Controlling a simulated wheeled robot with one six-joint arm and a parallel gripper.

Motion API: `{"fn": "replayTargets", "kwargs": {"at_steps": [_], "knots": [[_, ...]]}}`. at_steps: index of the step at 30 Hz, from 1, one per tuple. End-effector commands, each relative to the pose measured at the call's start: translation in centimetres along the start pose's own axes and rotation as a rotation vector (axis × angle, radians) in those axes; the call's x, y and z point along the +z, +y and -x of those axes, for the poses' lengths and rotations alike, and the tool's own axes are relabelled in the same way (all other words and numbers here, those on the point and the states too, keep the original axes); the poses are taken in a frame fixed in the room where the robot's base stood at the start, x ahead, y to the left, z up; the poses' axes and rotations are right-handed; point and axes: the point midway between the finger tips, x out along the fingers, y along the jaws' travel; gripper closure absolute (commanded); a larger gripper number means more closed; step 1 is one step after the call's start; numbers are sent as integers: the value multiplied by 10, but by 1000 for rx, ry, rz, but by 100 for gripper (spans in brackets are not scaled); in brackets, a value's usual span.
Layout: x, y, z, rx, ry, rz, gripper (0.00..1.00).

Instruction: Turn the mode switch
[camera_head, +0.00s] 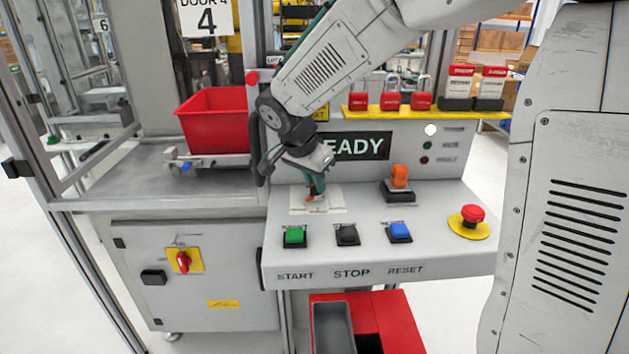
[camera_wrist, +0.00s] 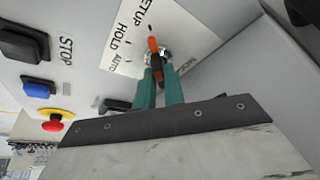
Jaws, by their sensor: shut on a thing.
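The mode switch has a white plate (camera_head: 334,202) on the sloping control panel, left of centre. In the wrist view its plate (camera_wrist: 122,50) carries the words SETUP, HOLD and AUTO. My gripper (camera_head: 316,190) reaches down onto the switch from above. In the wrist view my gripper's teal fingers (camera_wrist: 160,76) are shut on the handle and hide its base.
Green START (camera_head: 295,235), black STOP (camera_head: 347,234) and blue RESET (camera_head: 399,231) buttons line the panel's front. An orange-topped control (camera_head: 399,177) and a red emergency stop (camera_head: 472,214) are to the right. A red bin (camera_head: 214,121) stands left of my arm. Red padlocks (camera_head: 391,100) line a yellow shelf behind.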

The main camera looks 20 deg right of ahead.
Motion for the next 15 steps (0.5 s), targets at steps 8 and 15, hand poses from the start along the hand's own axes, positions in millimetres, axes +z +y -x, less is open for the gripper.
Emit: {"fn": "replayTargets", "kwargs": {"at_steps": [8,15], "knots": [[0,1,1,-60,1,137,100],[-1,2,1,-144,1,336,100]]}}
